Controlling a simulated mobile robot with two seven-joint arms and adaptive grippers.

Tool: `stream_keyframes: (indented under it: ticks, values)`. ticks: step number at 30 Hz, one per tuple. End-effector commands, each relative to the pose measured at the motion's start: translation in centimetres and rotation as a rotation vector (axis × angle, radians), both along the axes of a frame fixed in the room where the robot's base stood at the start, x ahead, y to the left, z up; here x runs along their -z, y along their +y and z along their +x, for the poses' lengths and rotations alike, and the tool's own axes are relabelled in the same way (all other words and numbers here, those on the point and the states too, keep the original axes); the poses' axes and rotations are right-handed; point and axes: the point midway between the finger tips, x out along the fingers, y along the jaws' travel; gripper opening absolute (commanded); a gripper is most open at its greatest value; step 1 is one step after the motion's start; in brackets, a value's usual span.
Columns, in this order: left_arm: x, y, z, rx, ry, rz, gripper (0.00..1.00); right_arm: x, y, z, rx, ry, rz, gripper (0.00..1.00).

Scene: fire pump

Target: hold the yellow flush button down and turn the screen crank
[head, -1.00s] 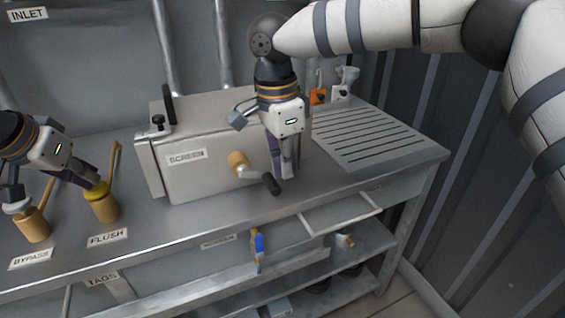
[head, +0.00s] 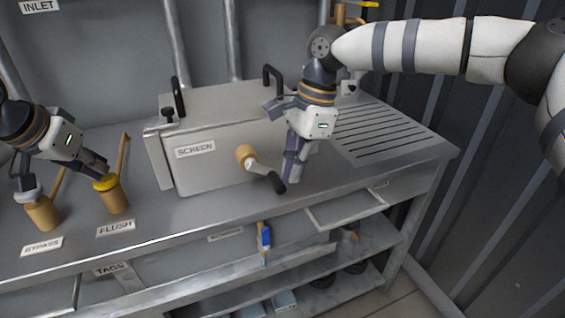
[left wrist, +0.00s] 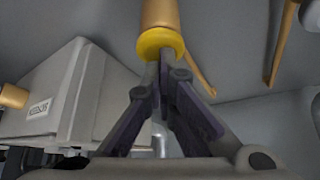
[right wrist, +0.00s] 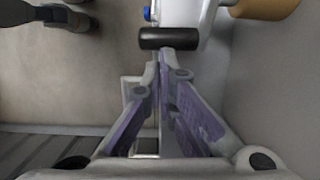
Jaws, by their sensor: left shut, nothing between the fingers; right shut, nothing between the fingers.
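The yellow flush button (head: 106,183) tops a tan post behind the FLUSH label. My left gripper (head: 103,173) is shut with its tips at the button; the left wrist view shows the tips (left wrist: 165,58) over the rim of the yellow button (left wrist: 158,43). I cannot tell how far it is pressed. The screen crank (head: 262,168) has a tan hub on the SCREEN box and a black handle angled down right. My right gripper (head: 291,180) is shut and empty just right of the handle. In the right wrist view the black handle (right wrist: 168,38) lies just beyond its tips (right wrist: 158,58).
The grey SCREEN box (head: 215,165) stands on the metal bench, with a slotted drain area (head: 385,132) to its right. A tan BYPASS post (head: 43,213) stands left of the flush post. A blue-handled item (head: 263,236) hangs below the bench's front edge.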

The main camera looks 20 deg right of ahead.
Motion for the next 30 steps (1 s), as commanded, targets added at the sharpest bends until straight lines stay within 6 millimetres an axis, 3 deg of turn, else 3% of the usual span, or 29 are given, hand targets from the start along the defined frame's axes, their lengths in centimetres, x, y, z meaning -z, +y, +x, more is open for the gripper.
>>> stream_keyframes:
  ticks: [18, 30]
  values:
    - [0.2, 0.0, -0.1, 0.001, 0.004, 0.001, 0.00, 4.1, 1.0, -0.2, 0.003, 0.015, 0.598, 0.00]
    - [0.2, 0.0, -0.1, 0.001, 0.004, 0.001, 0.00, 5.0, 1.8, -0.1, 0.001, 0.011, 0.970, 0.00]
